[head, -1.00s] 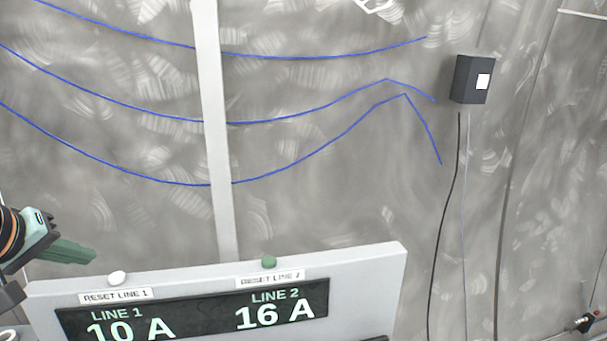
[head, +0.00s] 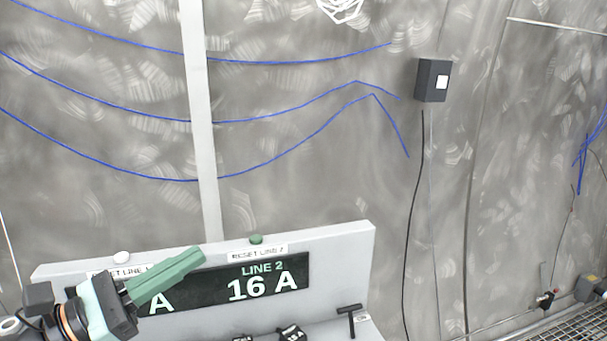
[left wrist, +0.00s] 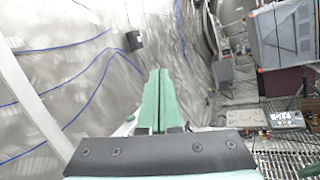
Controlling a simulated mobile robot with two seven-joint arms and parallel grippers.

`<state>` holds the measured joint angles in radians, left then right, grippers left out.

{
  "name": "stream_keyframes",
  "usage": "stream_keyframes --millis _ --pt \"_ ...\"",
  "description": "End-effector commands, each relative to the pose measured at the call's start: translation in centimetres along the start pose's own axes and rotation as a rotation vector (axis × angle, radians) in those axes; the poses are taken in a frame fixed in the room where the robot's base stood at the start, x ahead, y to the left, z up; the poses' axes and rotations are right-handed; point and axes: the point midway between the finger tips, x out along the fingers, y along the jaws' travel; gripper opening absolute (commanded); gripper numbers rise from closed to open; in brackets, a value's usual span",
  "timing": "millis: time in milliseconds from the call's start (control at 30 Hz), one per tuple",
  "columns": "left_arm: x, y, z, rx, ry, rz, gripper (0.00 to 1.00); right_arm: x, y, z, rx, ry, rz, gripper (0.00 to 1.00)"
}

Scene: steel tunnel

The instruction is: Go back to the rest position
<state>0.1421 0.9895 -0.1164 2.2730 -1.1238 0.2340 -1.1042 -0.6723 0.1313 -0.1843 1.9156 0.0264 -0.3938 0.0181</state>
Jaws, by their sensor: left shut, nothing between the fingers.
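My left gripper (head: 197,256) is shut and empty, with its green fingers together in front of the panel. It also shows in the left wrist view (left wrist: 158,72), fingers side by side. The grey panel (head: 345,262) carries a dark display (head: 210,300) reading LINE 2, 16 A; the LINE 1 part is mostly hidden by my gripper. My right gripper is not in view.
A black box (head: 433,80) is on the metal wall, with a cable hanging down. Blue cables (head: 290,62) run along the wall. A black T-shaped handle (head: 350,312) stands at the panel's foot. Grated floor (head: 575,328) shows at the lower right.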

Motion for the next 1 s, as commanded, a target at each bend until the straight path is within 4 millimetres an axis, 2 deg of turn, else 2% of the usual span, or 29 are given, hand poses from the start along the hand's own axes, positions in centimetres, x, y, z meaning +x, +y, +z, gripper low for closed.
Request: stream_keyframes --millis 33,167,267,367,467,500,600,700,767,800,1000 --pt "-0.2 0.7 0.0 -0.200 -0.075 0.091 0.00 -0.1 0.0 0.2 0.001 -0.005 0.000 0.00" --pt "-2.3 3.8 -1.5 -0.698 -0.247 0.349 0.00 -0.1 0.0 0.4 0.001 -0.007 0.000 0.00" --pt "-5.0 5.7 -5.1 -1.073 -0.364 0.572 0.00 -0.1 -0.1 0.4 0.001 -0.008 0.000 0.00" --pt "-8.5 6.0 -10.1 -1.432 -0.472 0.819 0.00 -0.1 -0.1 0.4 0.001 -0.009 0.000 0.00" --pt "-12.5 4.2 -15.9 -1.762 -0.573 1.099 0.00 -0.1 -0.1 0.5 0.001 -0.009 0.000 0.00" --pt "-14.1 2.8 -18.2 -1.882 -0.611 1.221 0.00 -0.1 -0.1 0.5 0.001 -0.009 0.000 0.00" --pt "-17.5 -1.6 -22.7 -2.120 -0.688 1.513 0.00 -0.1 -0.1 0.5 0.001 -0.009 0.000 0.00" --pt "-19.9 -6.0 -25.5 -2.269 -0.740 1.764 0.00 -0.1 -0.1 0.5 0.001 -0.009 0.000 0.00" --pt "-20.9 -8.4 -26.5 -2.329 -0.764 1.892 0.00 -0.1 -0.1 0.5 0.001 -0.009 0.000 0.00" --pt "-21.5 -9.8 -27.0 2.317 0.762 -1.934 0.00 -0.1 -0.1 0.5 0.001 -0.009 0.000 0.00" --pt "-23.8 -16.8 -28.2 1.965 0.650 -1.880 0.00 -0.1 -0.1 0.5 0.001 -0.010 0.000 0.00"
